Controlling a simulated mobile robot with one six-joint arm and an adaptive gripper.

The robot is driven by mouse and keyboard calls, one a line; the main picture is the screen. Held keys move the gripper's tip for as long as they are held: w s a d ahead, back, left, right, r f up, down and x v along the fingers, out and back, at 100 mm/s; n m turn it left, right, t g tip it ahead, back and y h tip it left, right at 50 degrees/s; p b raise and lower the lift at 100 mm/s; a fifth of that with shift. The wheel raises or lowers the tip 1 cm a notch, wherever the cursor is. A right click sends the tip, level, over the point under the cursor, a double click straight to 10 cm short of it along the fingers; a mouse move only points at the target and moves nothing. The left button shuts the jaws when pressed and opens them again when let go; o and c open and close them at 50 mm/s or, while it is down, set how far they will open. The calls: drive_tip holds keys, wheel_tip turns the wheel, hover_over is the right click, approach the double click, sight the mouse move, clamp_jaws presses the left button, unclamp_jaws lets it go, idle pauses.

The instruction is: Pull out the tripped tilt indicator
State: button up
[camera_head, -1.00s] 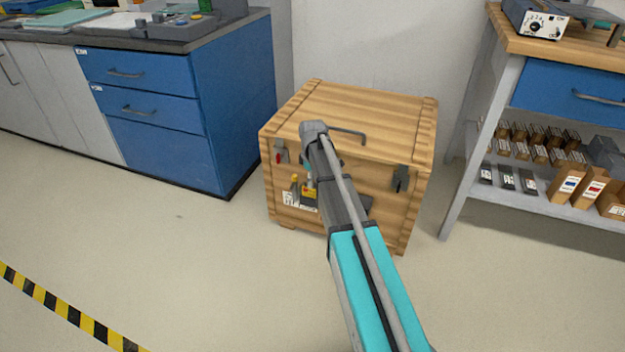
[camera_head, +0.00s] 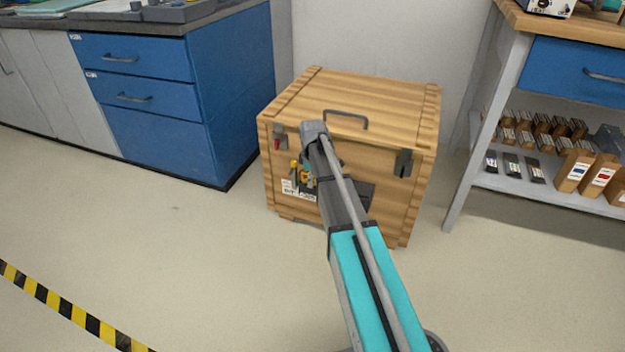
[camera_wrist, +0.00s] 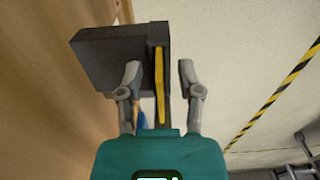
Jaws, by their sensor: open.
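A wooden crate (camera_head: 375,98) stands on the floor, with small indicators on its front. A yellow piece (camera_head: 293,165) and a red-and-yellow piece (camera_head: 306,178) show beside my arm, above a white label. I cannot tell which indicator is tripped. In the wrist view, a dark holder block (camera_wrist: 108,58) stands out from the wooden face, with a thin yellow strip (camera_wrist: 160,85) at its right end. My gripper (camera_wrist: 159,68) is open, one finger on each side of the strip, apparently not touching it. A small blue piece (camera_wrist: 140,120) shows by the left finger. My arm hides part of the crate front.
A latch with a red piece (camera_head: 279,143) is at the crate's left, another latch (camera_head: 403,163) at the right. A handle (camera_head: 345,119) is on the lid. A blue drawer cabinet (camera_head: 160,145) stands left, a shelf bench (camera_head: 480,150) right. The floor in front is clear.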

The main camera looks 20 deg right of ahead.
clamp_jaws()
idle(0.3)
idle(0.4)
